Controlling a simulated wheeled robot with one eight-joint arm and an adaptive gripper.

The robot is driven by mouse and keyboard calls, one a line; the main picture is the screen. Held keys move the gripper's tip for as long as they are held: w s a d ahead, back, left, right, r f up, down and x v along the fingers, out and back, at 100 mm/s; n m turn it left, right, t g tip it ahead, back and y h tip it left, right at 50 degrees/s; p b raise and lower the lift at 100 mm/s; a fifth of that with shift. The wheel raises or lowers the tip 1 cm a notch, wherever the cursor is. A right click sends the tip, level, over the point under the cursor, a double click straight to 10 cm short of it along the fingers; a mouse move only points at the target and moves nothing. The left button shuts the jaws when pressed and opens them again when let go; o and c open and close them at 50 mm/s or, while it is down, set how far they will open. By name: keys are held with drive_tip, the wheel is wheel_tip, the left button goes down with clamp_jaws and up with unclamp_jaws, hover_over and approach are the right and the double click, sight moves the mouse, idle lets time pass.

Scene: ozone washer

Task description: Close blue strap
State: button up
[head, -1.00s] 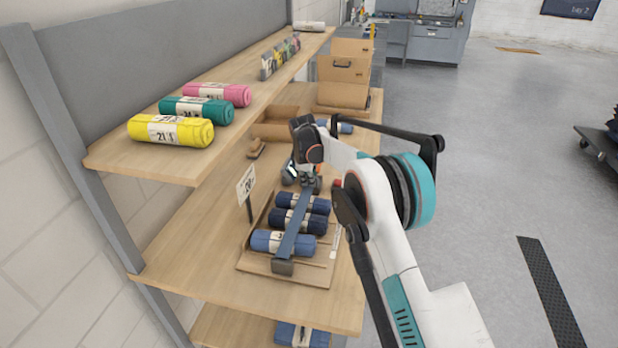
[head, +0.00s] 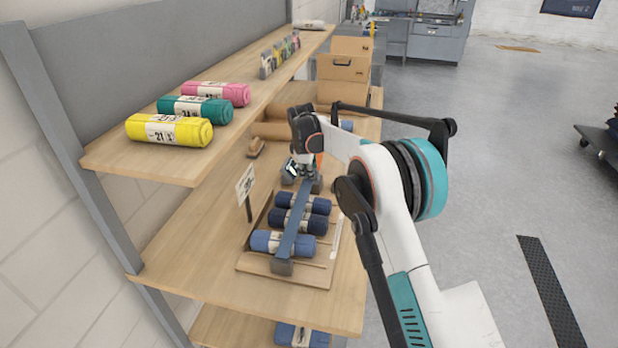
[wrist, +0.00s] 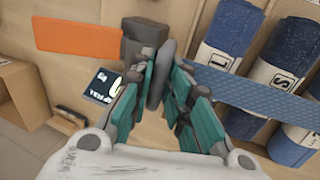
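The blue strap (head: 294,228) runs lengthwise over several rolled blue cloths (head: 283,243) on a cardboard-coloured tray (head: 268,265). Its near end meets a dark block (head: 282,267). My gripper (head: 304,172) is at the strap's far end. In the wrist view, my gripper (wrist: 162,85) has its teal fingers on both sides of an upright grey end piece (wrist: 163,70) and appears shut on it. The blue strap (wrist: 240,98) reaches that piece from the right, partly behind a finger. A dark grey block (wrist: 144,38) stands just beyond the fingertips.
A price sign (head: 246,183) stands left of the tray. An upper shelf (head: 110,160) with yellow, teal and pink rolls overhangs the left side. Cardboard boxes (head: 343,80) stand at the back. An orange plate (wrist: 78,38) and a small dark card (wrist: 103,85) lie near the gripper.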

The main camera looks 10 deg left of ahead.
drive_tip(key=v, duration=0.8)
drive_tip(key=shift+s, duration=0.25)
drive_tip(key=shift+a+r, duration=0.1)
drive_tip(key=shift+r, duration=0.15)
